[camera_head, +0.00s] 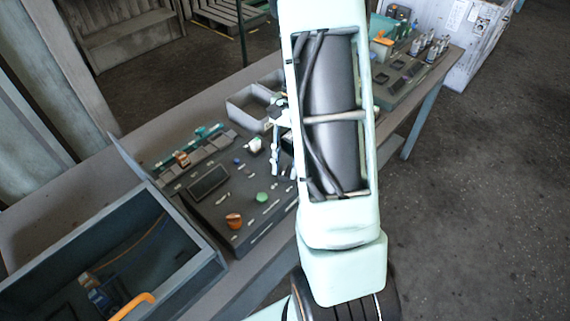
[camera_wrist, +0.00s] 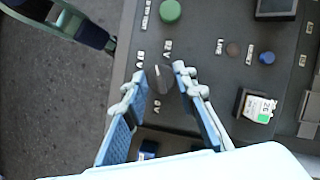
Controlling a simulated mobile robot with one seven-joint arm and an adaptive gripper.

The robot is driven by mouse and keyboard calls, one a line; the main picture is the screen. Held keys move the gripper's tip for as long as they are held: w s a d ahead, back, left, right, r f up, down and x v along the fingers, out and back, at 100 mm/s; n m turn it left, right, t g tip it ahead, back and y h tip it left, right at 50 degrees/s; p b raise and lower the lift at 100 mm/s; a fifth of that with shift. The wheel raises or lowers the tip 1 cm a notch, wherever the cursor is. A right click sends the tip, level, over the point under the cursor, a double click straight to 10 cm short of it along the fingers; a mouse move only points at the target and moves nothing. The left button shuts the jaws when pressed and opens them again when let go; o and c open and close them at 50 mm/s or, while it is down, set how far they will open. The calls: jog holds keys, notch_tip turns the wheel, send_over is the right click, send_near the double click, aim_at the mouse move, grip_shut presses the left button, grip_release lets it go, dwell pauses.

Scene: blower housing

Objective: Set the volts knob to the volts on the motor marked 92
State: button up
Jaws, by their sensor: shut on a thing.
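The dark round volts knob (camera_wrist: 160,79) stands on the panel (camera_head: 215,210) between the two fingers of my gripper (camera_wrist: 159,80) in the wrist view. A pale pointer line on the knob points toward the top of that view, slightly left. Small white labels ending in V sit around it; their numbers are hard to read. In the head view my arm hides the knob, and part of my gripper (camera_head: 279,145) shows beside the arm. The motor marked 92 cannot be made out.
A green button (camera_wrist: 170,11), a blue button (camera_wrist: 267,58) and a white-and-green labelled piece (camera_wrist: 257,107) are near the knob. An orange knob (camera_head: 234,220) is at the panel's front. An open grey bin (camera_head: 185,232) stands left, and a grey tray (camera_head: 240,112) behind.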

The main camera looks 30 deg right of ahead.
jog(key=m, duration=0.2)
jog(key=m+t, duration=0.1)
jog(key=m, duration=0.1)
jog(key=shift+s+d+m+t+y, duration=0.1)
jog(key=shift+s+m+t+y, duration=0.05)
jog(key=shift+m+t+y, duration=0.2)
dwell(0.4)
jog(key=o, duration=1.2)
jog(key=shift+c, duration=0.2)
jog(key=v, duration=1.2)
